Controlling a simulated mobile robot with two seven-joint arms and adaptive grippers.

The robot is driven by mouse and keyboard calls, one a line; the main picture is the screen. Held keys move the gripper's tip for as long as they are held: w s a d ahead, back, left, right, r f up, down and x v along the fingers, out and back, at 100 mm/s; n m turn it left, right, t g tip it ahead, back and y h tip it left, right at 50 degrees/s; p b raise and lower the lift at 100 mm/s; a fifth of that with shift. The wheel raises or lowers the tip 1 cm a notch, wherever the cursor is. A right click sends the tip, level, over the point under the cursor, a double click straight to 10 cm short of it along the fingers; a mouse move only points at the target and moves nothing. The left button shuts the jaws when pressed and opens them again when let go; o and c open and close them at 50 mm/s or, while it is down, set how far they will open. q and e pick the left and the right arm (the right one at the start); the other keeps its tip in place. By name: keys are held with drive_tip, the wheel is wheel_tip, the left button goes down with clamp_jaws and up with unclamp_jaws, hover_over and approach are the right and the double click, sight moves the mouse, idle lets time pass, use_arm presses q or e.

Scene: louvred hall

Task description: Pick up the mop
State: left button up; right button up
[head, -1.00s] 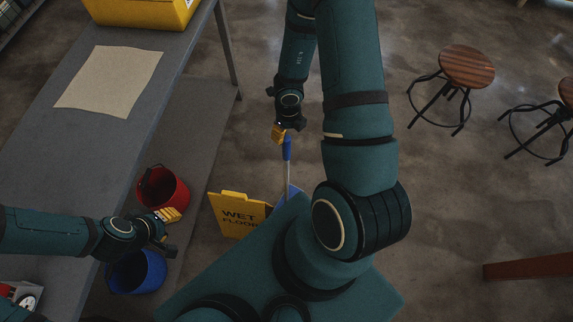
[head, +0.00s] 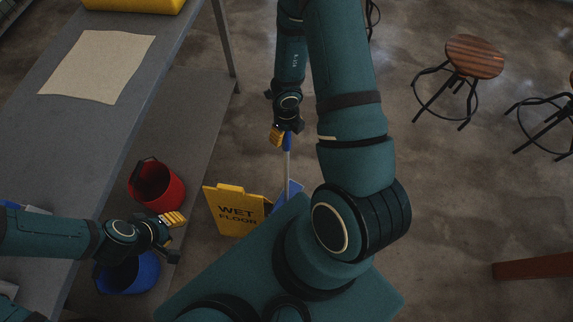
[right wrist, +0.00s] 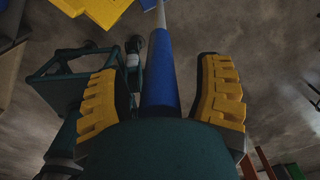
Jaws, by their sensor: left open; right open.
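The mop (head: 288,165) stands upright on the floor in the head view, with a blue grip, a pale shaft and a blue lower part partly hidden by my body. My right gripper (head: 281,135) is at the top of the blue grip. In the right wrist view the blue handle (right wrist: 158,75) lies between the two yellow-padded fingers of my right gripper (right wrist: 160,100), with gaps on both sides. My left gripper (head: 172,235) is open and empty, above the blue bucket and well away from the mop.
A yellow wet floor sign (head: 235,210) stands just left of the mop. A red bucket (head: 157,185) and a blue bucket (head: 128,274) are beside the grey table (head: 130,110). Stools (head: 474,57) stand at the right. Floor between is clear.

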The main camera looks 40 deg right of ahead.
drive_tip(key=shift+f, duration=0.45)
drive_tip(key=shift+r, duration=0.1)
clamp_jaws()
drive_tip(key=shift+r, duration=0.1)
